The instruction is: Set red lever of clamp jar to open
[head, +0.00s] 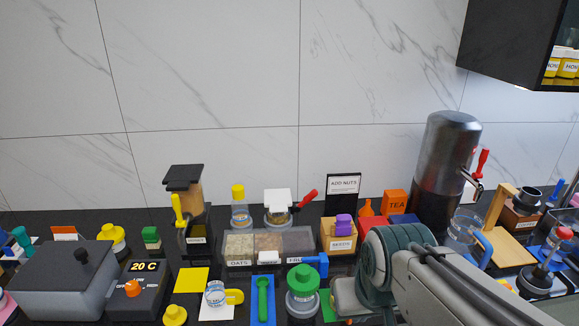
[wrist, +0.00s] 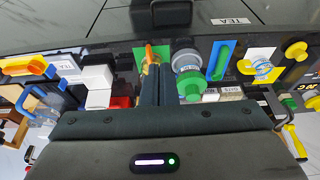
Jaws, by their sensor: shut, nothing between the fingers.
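The clamp jar (head: 279,217) is a short clear jar with brown contents and a white top, at the back of the counter behind the food bins. Its red lever (head: 307,198) sticks out to the right and slants upward. In the head view my arm hides the fingers, in front and to the right of the jar.
Clear bins (head: 268,243) stand directly before the jar. The bottle with yellow cap (head: 239,207) is left of it, and the ADD NUTS sign (head: 343,190) and wooden box (head: 338,236) are to the right. A green-capped jar (head: 302,289) stands in front. Open space lies above the items.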

